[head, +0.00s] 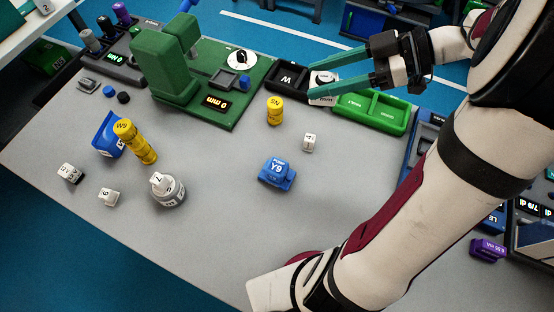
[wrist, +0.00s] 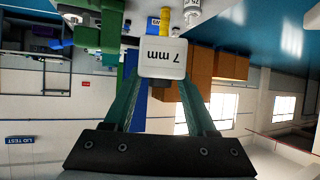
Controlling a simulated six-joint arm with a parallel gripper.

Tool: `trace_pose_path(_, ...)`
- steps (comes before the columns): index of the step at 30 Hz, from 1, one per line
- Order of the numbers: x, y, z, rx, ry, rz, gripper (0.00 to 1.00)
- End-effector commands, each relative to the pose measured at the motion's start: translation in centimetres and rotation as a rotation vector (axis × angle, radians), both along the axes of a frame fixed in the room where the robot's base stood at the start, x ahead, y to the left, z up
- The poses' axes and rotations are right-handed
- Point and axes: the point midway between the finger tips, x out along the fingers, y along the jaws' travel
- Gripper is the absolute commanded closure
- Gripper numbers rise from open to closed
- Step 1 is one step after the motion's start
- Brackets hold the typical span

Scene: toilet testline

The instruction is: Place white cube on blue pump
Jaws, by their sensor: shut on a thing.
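My gripper (head: 325,76) is at the upper right in the head view, with its teal fingers pointing left.
The dark tray (head: 274,84), green tray (head: 397,123) and green machine (head: 165,65) line the back. A tilted yellow stack (head: 141,146) and a silver-white part (head: 168,191) are at left.

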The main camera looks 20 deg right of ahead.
Motion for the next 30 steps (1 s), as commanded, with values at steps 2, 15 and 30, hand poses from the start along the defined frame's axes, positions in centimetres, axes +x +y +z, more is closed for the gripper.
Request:
trace_pose_path(2,-2.1,-0.6,0.2,0.0,0.0,0.012,1.0)
trace_pose_path(15,-6.9,-1.1,-3.4,0.007,0.003,0.053,1.0)
trace_pose_path(30,-4.7,2.2,-12.7,0.006,0.003,0.061,1.0)
